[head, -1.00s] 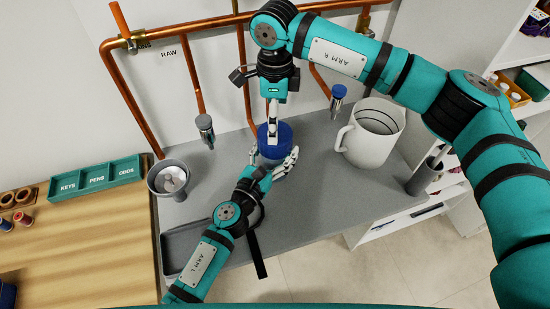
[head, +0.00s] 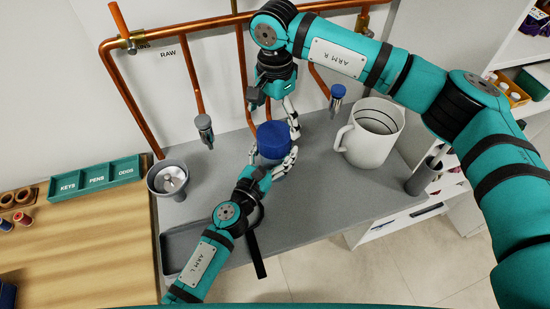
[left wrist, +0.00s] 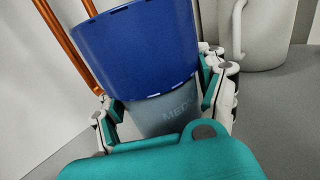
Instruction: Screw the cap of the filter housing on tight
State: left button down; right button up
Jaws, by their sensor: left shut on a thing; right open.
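The filter housing stands upright on the grey counter. Its wide blue cap (head: 273,139) sits on top and also fills the upper part of the left wrist view (left wrist: 140,48). Below it, the grey housing body (left wrist: 165,118) shows partly, with lettering that starts "MED". My left gripper (head: 272,160) is shut on the body, one finger on each side below the cap. My right gripper (head: 274,117) is open above the cap, its fingers spread to the left and right. One fingertip is close to the cap's right edge; I cannot tell whether it touches. The cap's thread is hidden.
A white pitcher (head: 371,143) stands right of the housing. Copper pipes (head: 190,80) with hanging taps (head: 205,128) run behind.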

aim_at(276, 133)
jog(key=n, duration=0.6)
jog(key=shift+n, duration=0.4)
jog(key=n, duration=0.6)
jog(key=shift+f, duration=4)
jog(key=c, duration=1.1)
jog(key=o, duration=1.1)
jog(key=shift+d, duration=0.1)
